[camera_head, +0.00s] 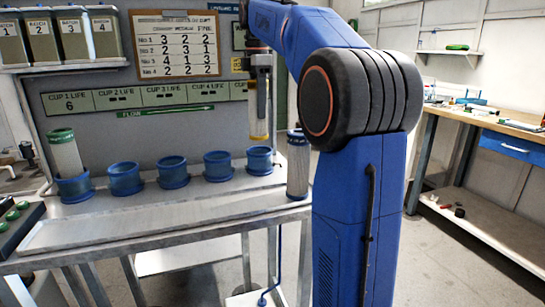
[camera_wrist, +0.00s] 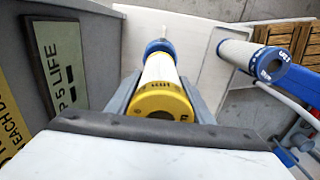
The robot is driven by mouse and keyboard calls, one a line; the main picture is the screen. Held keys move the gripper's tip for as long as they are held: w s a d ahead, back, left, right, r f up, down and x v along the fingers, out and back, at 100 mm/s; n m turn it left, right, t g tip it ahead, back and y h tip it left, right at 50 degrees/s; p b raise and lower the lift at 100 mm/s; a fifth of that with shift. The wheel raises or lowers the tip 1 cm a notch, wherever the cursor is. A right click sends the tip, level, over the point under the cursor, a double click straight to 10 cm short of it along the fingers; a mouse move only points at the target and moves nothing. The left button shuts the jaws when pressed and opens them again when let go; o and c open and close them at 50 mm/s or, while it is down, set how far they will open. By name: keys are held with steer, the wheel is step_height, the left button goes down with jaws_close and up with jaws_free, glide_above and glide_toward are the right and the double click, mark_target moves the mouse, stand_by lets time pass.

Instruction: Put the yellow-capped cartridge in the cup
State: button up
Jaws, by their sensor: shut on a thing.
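My gripper (camera_head: 261,78) is shut on the yellow-capped cartridge (camera_head: 258,110), a pale upright cylinder with a yellow band at its lower end. In the wrist view its yellow cap (camera_wrist: 161,102) faces me between the grey fingers (camera_wrist: 160,92). The cartridge hangs over the rightmost blue cup (camera_head: 259,160) of the row. A gap shows between its lower end and the cup rim in the head view. In the wrist view the blue cup (camera_wrist: 158,46) shows past the far end of the cartridge.
A green-capped cartridge (camera_head: 65,153) stands in the leftmost cup (camera_head: 74,188). Three blue cups between look empty. A blue-capped cartridge (camera_head: 298,165) stands just right of the rightmost cup; it also shows in the wrist view (camera_wrist: 252,58). A label panel (camera_head: 180,94) stands behind the cups.

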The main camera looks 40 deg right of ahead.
mark_target(259, 136)
step_height(259, 136, down, 5)
steer(key=shift+s+d+r, duration=0.1)
steer(key=shift+f, duration=2.4)
steer(key=shift+f, duration=0.1)
steer(key=o, duration=1.1)
step_height(259, 136, up, 12)
steer(key=shift+r, duration=0.1)
